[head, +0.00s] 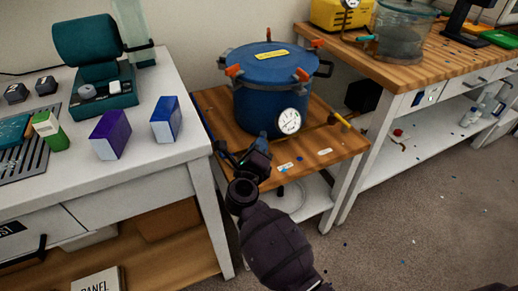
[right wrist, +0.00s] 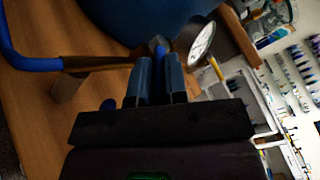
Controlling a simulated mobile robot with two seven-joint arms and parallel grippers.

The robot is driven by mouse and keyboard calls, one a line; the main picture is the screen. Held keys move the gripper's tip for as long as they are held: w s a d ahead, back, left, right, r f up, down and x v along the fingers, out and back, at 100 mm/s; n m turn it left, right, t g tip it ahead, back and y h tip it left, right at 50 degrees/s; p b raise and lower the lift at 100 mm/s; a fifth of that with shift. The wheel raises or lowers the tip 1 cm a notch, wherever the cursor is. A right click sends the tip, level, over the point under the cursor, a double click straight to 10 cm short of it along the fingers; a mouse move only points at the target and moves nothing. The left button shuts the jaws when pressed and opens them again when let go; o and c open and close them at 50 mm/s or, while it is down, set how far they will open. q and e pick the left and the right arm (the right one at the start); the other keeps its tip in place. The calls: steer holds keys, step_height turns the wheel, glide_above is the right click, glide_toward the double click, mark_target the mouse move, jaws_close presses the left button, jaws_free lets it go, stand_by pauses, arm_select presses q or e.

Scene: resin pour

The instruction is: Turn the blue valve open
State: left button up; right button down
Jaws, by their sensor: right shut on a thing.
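The blue pressure pot (head: 268,100) stands on a low wooden-topped table, with its white dial gauge (head: 289,121) on the front. My right gripper (head: 262,143) is at the pot's lower front, just left of the gauge. In the right wrist view its two fingers (right wrist: 158,78) are closed around a small blue piece, the blue valve's handle (right wrist: 158,43), whose tip shows between and beyond them. A brass pipe (right wrist: 95,62) runs left from there to a curved blue tube (right wrist: 32,58). In the head view the gripper hides the blue valve. How far the valve is turned cannot be told. My left gripper is out of view.
A second fitting with a yellow handle (head: 340,119) sticks out right of the gauge. A white bench (head: 150,172) at left holds purple and blue boxes. A wooden-topped workbench (head: 385,62) stands close at right. Open floor (head: 420,220) lies in front.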

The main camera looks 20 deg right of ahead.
steer(key=shift+w+a+f+m+h, duration=0.1)
steer(key=shift+a+f+m+h, duration=0.05)
steer(key=shift+m+h, duration=0.2)
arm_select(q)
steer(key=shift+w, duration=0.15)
arm_select(e)
steer(key=shift+g+h, duration=0.25)
steer(key=shift+g, duration=0.15)
steer(key=shift+a, duration=0.1)
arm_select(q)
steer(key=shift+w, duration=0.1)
arm_select(e)
steer(key=shift+w+m+h, duration=0.1)
steer(key=shift+m+h, duration=0.15)
steer(key=shift+h, duration=0.05)
steer(key=c, duration=1.1)
jaws_free()
steer(key=shift+c, duration=0.2)
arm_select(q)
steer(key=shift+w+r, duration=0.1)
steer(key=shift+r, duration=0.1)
arm_select(e)
steer(key=shift+r, duration=0.2)
